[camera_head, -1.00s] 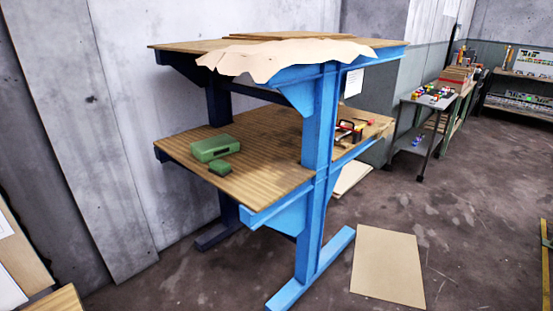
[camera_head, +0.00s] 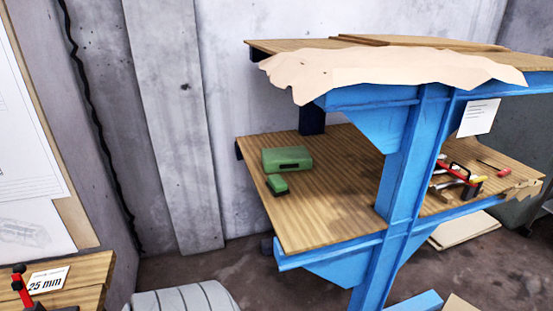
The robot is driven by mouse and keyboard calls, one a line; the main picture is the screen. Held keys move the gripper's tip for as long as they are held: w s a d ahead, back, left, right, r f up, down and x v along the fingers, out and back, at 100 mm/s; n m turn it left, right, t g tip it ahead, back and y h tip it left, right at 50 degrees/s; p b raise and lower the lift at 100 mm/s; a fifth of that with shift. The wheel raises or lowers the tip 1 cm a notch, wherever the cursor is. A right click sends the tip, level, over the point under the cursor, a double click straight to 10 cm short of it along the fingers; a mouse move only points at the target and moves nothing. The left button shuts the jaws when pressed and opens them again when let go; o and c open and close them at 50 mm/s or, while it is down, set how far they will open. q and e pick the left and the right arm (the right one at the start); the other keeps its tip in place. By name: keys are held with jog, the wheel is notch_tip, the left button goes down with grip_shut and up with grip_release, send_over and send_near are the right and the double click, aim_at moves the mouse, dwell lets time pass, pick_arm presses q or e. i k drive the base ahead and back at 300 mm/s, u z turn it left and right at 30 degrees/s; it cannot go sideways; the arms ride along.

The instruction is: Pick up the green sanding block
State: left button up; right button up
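A small green block (camera_head: 277,184), which looks like the sanding block, lies on the wooden lower shelf (camera_head: 320,210) of the blue-framed rack, near the shelf's left edge. A larger green case (camera_head: 287,159) sits right behind it; I cannot tell whether the two touch. Neither of my grippers is in view.
The upper shelf (camera_head: 400,48) overhangs the lower one, with a torn tan sheet (camera_head: 390,70) over its front. A blue upright (camera_head: 405,180) stands right of the block. Clamps and tools (camera_head: 455,178) lie beyond it. A wooden bench (camera_head: 85,275) is at lower left.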

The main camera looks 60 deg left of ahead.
aim_at(276, 185)
jog(key=u, duration=0.65)
jog(key=i, duration=0.75)
jog(key=u, duration=0.8)
